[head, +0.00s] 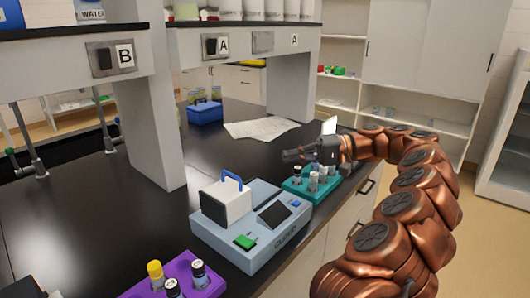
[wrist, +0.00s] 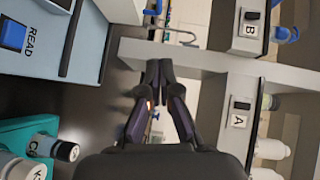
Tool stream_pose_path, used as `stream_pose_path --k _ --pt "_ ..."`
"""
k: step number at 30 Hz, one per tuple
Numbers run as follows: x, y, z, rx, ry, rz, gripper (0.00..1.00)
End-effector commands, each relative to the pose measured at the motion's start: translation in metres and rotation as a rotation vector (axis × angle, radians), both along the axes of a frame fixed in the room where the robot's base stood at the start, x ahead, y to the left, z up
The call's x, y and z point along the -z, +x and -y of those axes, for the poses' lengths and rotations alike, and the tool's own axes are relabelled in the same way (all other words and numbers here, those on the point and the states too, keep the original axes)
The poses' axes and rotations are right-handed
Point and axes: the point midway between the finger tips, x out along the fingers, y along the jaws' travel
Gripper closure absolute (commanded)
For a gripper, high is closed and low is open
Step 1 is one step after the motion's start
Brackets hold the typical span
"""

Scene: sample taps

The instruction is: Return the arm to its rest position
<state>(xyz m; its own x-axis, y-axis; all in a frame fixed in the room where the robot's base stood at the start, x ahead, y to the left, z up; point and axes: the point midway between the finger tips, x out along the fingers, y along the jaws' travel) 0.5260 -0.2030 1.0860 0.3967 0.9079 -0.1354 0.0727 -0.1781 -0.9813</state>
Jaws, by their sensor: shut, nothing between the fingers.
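My gripper (head: 299,156) is at the end of my copper-coloured arm, above the black bench and just behind the teal rack in the head view. In the wrist view my gripper (wrist: 159,65) has its fingertips together, with nothing between them. The arm reaches in from the right side of the head view, over the bench's front edge. The teal rack (head: 300,188) holds several small vials, and it also shows at the lower left of the wrist view (wrist: 22,130).
A grey and white device (head: 226,236) with a blue handle and green button stands left of the rack. A purple rack (head: 207,288) with capped vials is at the front. A blue box (head: 205,112) and papers (head: 262,128) lie farther back. A shelf on posts (head: 150,120) stands over the bench.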

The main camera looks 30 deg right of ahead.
Motion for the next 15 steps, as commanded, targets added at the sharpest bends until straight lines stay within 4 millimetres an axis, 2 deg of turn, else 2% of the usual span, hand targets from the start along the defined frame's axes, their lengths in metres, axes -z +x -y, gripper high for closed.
stream_pose_path --k 5,8,11,15 --pt "0.000 -0.001 0.001 0.000 0.000 0.001 1.00" --pt "-0.006 -0.001 -0.009 -0.018 -0.006 -0.003 1.00" --pt "-0.018 -0.002 -0.037 -0.071 -0.029 -0.017 1.00" --pt "-0.039 -0.012 -0.102 -0.179 -0.095 -0.060 1.00"
